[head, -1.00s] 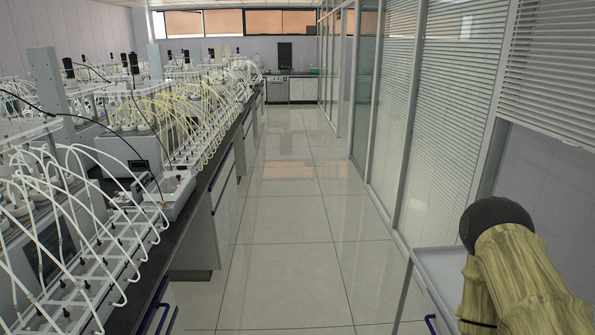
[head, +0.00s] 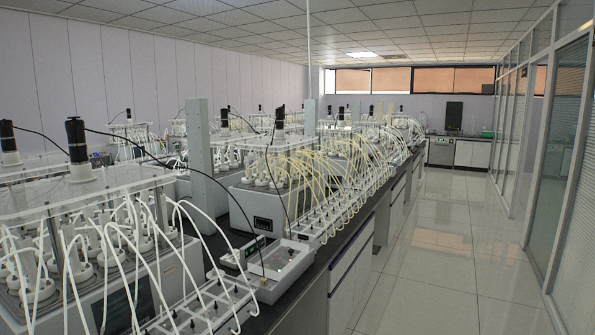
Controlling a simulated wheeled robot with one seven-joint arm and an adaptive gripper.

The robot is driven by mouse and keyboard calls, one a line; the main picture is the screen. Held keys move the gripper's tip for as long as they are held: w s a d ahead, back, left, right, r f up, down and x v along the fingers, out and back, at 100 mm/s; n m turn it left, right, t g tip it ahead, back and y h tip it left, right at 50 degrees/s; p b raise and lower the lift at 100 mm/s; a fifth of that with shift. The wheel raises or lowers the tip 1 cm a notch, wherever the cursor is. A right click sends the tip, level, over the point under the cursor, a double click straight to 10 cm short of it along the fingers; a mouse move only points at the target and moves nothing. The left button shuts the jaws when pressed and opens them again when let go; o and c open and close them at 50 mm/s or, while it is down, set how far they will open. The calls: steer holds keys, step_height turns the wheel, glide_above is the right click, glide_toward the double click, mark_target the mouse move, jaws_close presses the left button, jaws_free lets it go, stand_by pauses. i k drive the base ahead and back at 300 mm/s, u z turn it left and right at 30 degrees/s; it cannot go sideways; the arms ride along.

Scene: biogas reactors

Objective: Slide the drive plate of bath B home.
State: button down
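The nearest water bath (head: 155,285) stands at the left on the bench, full of white-capped bottles with white tubes. A clear plate (head: 110,188) lies across its top, with a black motor (head: 76,140) standing on it. A second bath (head: 262,208) with yellowish tubes stands farther along the bench. I cannot read any letter, so I cannot tell which bath is B. I cannot tell how far any drive plate is slid in. My gripper is not in view.
The dark bench (head: 330,255) runs away from me on the left, with white tube racks (head: 215,300) along its edge. A shallow white instrument (head: 280,262) sits between the two near baths. The tiled aisle (head: 440,250) is clear, bounded by glass partitions (head: 555,150) at right.

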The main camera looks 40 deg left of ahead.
mark_target(226, 136)
steer(key=u, duration=0.4)
steer(key=i, duration=2.6)
steer(key=u, duration=2.15)
